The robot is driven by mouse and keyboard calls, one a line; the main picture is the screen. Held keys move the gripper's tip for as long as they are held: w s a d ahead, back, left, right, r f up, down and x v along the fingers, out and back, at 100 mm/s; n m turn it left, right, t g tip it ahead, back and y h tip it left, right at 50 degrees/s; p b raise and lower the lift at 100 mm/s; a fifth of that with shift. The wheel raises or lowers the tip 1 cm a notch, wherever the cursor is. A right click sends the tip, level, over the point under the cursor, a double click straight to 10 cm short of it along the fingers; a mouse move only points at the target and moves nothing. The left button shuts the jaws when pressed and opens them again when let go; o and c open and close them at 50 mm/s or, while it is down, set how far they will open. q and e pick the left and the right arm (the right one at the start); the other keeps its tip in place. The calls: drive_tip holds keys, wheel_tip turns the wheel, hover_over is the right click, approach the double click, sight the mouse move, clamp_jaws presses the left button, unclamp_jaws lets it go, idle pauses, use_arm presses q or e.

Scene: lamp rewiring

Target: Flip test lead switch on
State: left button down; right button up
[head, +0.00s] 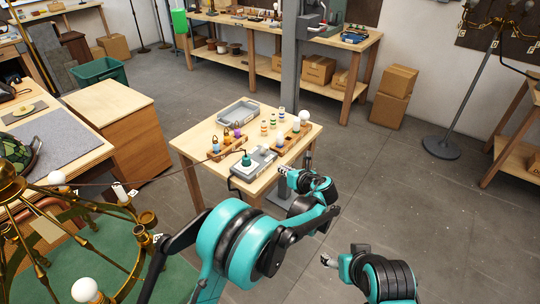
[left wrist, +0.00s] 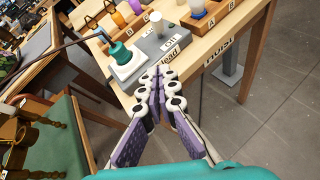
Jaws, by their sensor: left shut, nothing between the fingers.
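The test lead box (head: 262,157) is a grey unit near the front edge of the small wooden table. In the left wrist view the grey box (left wrist: 178,38) carries a front label reading "lead" and a small label that looks like "ON". A pale upright knob (left wrist: 156,20), perhaps the switch, stands on it; its position is unclear. A teal plug-like piece (left wrist: 120,52) on a white base is at its left. My left gripper (head: 283,170) is shut and empty, its tips (left wrist: 160,76) just in front of the label. My right gripper (head: 327,260) hangs lower right, away from the table.
A wooden rack (head: 228,149) with coloured pieces stands left of the box; another holds bulbs (head: 281,139). A grey tray (head: 238,113) lies behind. A dark lead runs left toward the brass lamp (head: 60,215). Floor right of the table is clear.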

sight(264, 150)
use_arm(q)
drive_tip(key=shift+d+f, duration=0.15)
drive_tip(key=shift+w, duration=0.1)
drive_tip(key=b+x, duration=0.3)
drive_tip(key=x, duration=0.7)
drive_tip(key=shift+f, duration=0.2)
drive_tip(key=shift+w+a+r+b, duration=0.2)
drive_tip(key=shift+w+r, duration=0.1)
drive_tip(key=shift+w, duration=0.3)
drive_tip(key=shift+w+a+r+b, duration=0.2)
drive_tip(key=shift+w+r, duration=0.1)
drive_tip(key=shift+w, duration=0.3)
drive_tip(key=shift+w+a+r+b, duration=0.2)
drive_tip(key=shift+w+r, duration=0.05)
drive_tip(key=shift+w, duration=0.3)
drive_tip(key=shift+r, duration=0.1)
